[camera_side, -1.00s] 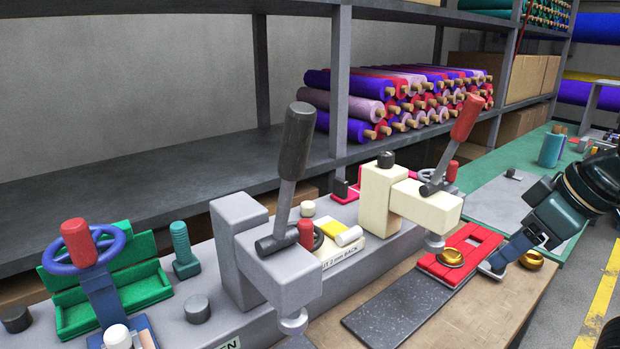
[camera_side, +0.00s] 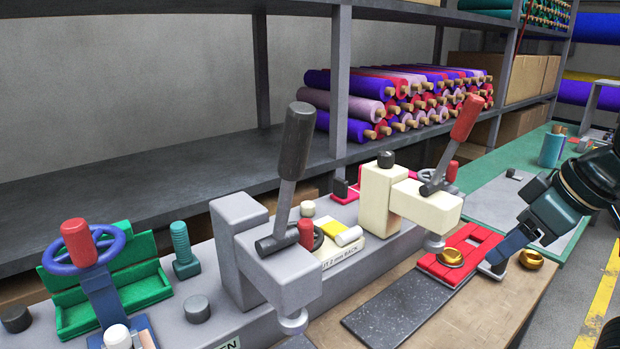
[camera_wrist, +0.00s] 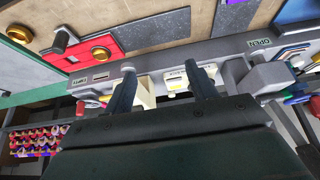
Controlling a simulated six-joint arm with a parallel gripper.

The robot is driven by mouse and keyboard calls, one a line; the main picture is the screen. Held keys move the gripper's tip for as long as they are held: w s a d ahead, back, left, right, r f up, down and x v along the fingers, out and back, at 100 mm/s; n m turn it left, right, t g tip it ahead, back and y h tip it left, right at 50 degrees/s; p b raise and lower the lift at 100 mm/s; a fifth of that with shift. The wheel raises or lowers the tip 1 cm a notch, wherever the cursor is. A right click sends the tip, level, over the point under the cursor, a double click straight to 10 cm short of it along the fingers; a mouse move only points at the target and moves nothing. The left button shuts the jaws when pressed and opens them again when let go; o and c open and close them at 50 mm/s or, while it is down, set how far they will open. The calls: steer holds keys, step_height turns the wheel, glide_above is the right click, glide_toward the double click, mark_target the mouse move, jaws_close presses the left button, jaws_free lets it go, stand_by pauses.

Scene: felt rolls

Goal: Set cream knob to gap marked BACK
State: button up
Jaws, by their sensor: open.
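A small cream-white knob (camera_side: 349,236) lies on a pale plate (camera_side: 342,252) in the middle of the side view, beside a yellow piece (camera_side: 328,224). The plate's front edge carries lettering that ends in "2 mm BACK". The front clamp partly hides it, and I cannot tell which gap the knob sits at. My gripper (camera_side: 505,258) is at the right, apart from the knob, near the red plate (camera_side: 481,239). In the wrist view my gripper (camera_wrist: 160,66) has two widely spaced fingers with nothing held between them. A pale labelled plate (camera_wrist: 178,80) shows beyond them.
A grey lever clamp (camera_side: 290,262) and a cream lever clamp (camera_side: 425,203) stand on either side of the knob. A green tray with a blue wheel (camera_side: 85,251) is at the left. Gold knobs (camera_side: 531,259) sit near my gripper. Felt rolls (camera_side: 395,100) fill the shelf behind.

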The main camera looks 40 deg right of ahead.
steer(key=w+m+t+h, duration=0.1)
steer(key=w+m+t, duration=0.1)
steer(key=w, duration=2.7)
steer(key=m+t+h, duration=0.1)
glide_toward(308, 204)
steer(key=d+v, duration=0.1)
steer(key=v, duration=0.2)
steer(key=shift+s+a+r, duration=0.1)
steer(key=shift+a, duration=0.55)
steer(key=shift+x, duration=6.9)
steer(key=shift+d+r, duration=0.1)
steer(key=shift+d, duration=0.1)
steer(key=shift+c, duration=0.5)
steer(key=c, duration=0.9)
